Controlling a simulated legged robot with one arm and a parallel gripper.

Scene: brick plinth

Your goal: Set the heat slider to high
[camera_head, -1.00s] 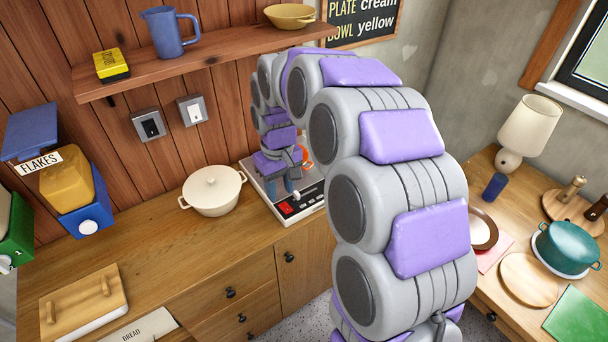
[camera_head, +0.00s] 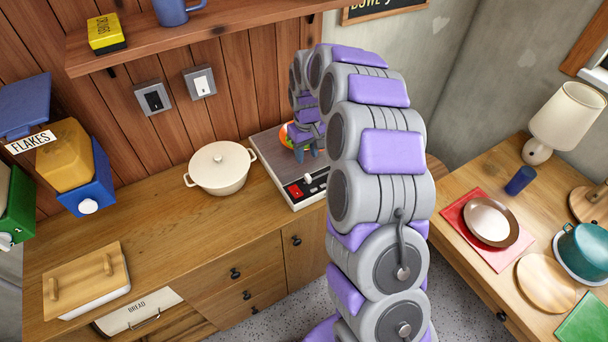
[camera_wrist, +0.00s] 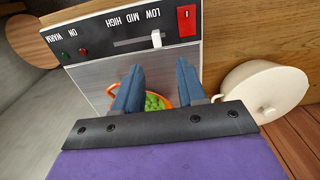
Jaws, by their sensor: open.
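The white heat slider knob (camera_wrist: 156,39) sits at the LOW end of its slot, by the word LOW in the wrist view. MID and HIGH lie to its left along the slot. The knob also shows on the front panel in the head view (camera_head: 308,179). The grey hot plate (camera_head: 277,164) stands on the wooden counter. My gripper (camera_wrist: 158,85) is open, its two blue fingers apart and short of the knob in the wrist view. An orange pot with green contents (camera_wrist: 154,102) shows between and behind the fingers, partly hidden.
A red switch (camera_wrist: 187,20) is beside the LOW end of the slider. A cream lidded pot (camera_head: 220,168) stands left of the hot plate. Two wall switches are above the counter. A wooden table (camera_head: 470,260) with dishes is at the right.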

